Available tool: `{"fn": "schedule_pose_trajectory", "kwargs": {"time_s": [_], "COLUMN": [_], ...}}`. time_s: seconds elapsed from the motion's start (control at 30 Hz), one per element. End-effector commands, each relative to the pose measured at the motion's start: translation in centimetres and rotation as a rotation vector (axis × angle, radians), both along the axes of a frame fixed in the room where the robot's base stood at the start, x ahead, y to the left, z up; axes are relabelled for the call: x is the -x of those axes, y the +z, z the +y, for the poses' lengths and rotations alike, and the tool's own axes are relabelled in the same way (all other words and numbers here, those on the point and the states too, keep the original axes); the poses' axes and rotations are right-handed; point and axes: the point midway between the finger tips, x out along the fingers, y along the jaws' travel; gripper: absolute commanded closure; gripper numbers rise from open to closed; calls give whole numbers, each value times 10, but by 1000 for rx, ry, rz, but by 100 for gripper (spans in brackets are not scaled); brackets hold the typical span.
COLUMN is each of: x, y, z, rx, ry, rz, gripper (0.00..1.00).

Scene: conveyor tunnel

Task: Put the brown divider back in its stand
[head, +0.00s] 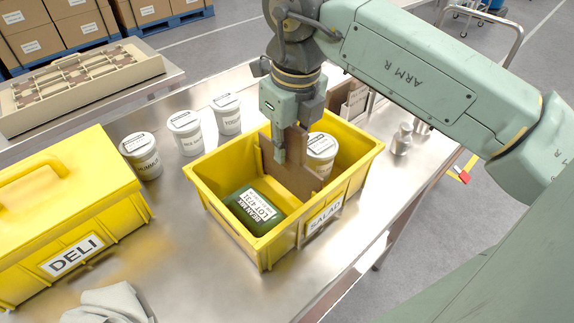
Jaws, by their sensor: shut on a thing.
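The brown divider (294,176) stands across the inside of the yellow SALAD crate (238,242), between a green bag and a white tub. My gripper (281,146) reaches down over the crate from above and is shut on the divider's raised upper part. The divider's lower edge is partly hidden, so I cannot tell whether it touches the crate floor. A brown, open-topped holder with a white label (354,103) stands behind the crate, partly hidden by my arm; it may be the stand.
The green bag (252,207) lies front left in the crate, the tub (321,148) at back right. Several white tubs (185,131) stand behind. A closed yellow DELI box (70,220) is left, a grey cloth (105,303) in front, metal weights (402,140) right.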

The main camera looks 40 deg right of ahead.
Motion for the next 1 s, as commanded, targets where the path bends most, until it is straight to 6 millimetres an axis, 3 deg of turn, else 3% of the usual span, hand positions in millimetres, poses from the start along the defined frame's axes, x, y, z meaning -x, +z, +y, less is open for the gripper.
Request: {"fn": "schedule_pose_trajectory", "kwargs": {"time_s": [0.63, 1.0], "x": [0, 0], "y": [13, 47], "z": [0, 0], "rx": [0, 0], "ry": [1, 0], "rz": [-1, -1], "gripper": [100, 100]}}
